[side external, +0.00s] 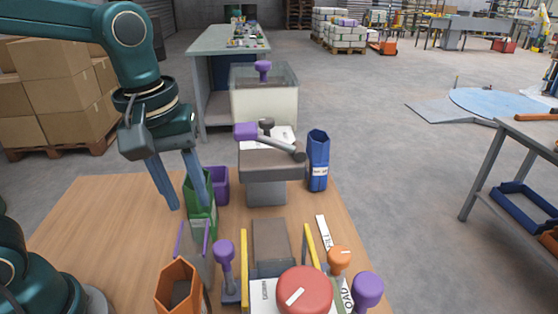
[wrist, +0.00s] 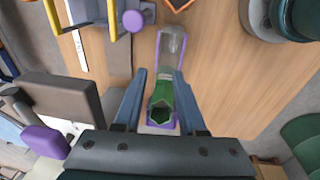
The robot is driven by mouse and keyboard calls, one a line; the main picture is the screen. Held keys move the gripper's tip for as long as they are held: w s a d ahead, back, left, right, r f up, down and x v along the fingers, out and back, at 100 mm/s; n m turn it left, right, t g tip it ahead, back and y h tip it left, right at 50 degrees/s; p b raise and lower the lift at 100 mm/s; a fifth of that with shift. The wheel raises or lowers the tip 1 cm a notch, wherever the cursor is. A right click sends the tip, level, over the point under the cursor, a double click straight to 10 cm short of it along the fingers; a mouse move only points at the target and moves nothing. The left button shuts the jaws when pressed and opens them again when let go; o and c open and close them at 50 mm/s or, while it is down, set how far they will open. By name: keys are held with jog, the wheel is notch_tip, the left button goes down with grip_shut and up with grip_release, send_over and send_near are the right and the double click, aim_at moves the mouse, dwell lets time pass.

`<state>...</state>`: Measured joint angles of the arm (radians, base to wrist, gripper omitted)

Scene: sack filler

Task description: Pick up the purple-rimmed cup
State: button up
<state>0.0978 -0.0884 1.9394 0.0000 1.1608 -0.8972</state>
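A small open-topped purple container (side external: 221,184), the nearest match I see to a purple-rimmed cup, stands on the wooden table right behind a green cup (side external: 203,220). The green cup (wrist: 160,101) hides part of it. In the wrist view only a purple edge shows around the near end of the green cup, so the exact shape is unclear. My gripper (side external: 190,207) is open, pointing down over the green cup. In the wrist view my two fingers (wrist: 163,100) lie on either side of the green cup, with clear gaps. I see nothing held.
An orange cup (side external: 178,288) stands nearer the front. A grey machine (side external: 265,175) and a blue cup (side external: 318,162) stand to the right. The table's left side is bare.

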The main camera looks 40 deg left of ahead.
aim_at(205, 235)
jog(key=shift+w+d+f+g, duration=0.2)
jog(key=shift+w+f+g, duration=0.1)
jog(key=shift+f, duration=0.2)
jog(key=shift+w+d+f+g, duration=0.2)
jog(key=shift+w+f, duration=0.05)
jog(key=shift+f, duration=0.25)
jog(key=shift+d+f, duration=0.1)
jog(key=shift+f, duration=2.9)
grip_shut()
